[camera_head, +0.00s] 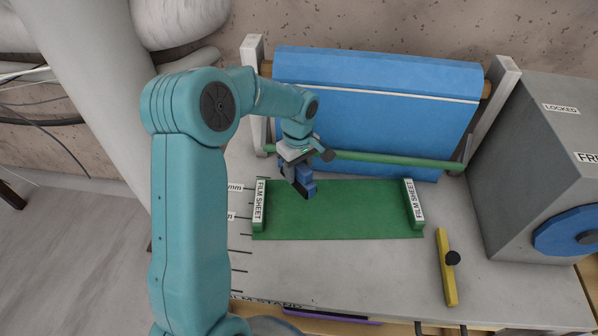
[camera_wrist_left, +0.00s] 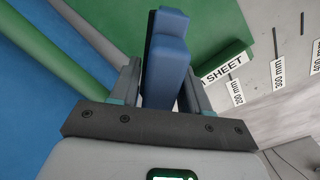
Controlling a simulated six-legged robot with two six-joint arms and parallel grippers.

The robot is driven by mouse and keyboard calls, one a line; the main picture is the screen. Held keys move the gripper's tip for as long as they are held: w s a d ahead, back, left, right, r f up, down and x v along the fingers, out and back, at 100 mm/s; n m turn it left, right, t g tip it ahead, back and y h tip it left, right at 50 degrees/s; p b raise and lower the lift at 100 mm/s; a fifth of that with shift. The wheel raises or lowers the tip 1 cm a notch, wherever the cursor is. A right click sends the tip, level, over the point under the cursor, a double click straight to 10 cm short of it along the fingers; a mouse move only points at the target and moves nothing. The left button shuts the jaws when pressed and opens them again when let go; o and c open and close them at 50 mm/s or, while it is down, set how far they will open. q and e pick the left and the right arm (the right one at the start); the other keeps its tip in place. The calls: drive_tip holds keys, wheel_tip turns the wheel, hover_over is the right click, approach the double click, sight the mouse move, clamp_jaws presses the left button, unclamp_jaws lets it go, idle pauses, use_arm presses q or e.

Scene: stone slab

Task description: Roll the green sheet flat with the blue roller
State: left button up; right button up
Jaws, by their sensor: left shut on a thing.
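My left gripper (camera_head: 301,185) is over the sheet's back left part. It is shut on a blue block-like piece (camera_head: 307,187), which looks like the handle of the blue roller. In the left wrist view the blue piece (camera_wrist_left: 167,60) stands between the two fingers of the left gripper (camera_wrist_left: 160,88), with the green sheet (camera_wrist_left: 215,30) beyond it. The roller's working end is hidden, so I cannot tell whether it touches the sheet. My right gripper is not in view.
A blue film roll on a stand (camera_head: 375,105) with a green bar (camera_head: 380,158) stands behind the sheet. A yellow bar with a black knob (camera_head: 447,270) lies at the right. A grey box marked LOCKED (camera_head: 540,150) stands far right. The slab in front is clear.

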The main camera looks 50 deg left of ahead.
use_arm(q)
wheel_tip(320, 180, up, 2)
drive_tip(key=shift+r+p, duration=0.1)
drive_tip(key=shift+p, duration=0.35)
idle(0.3)
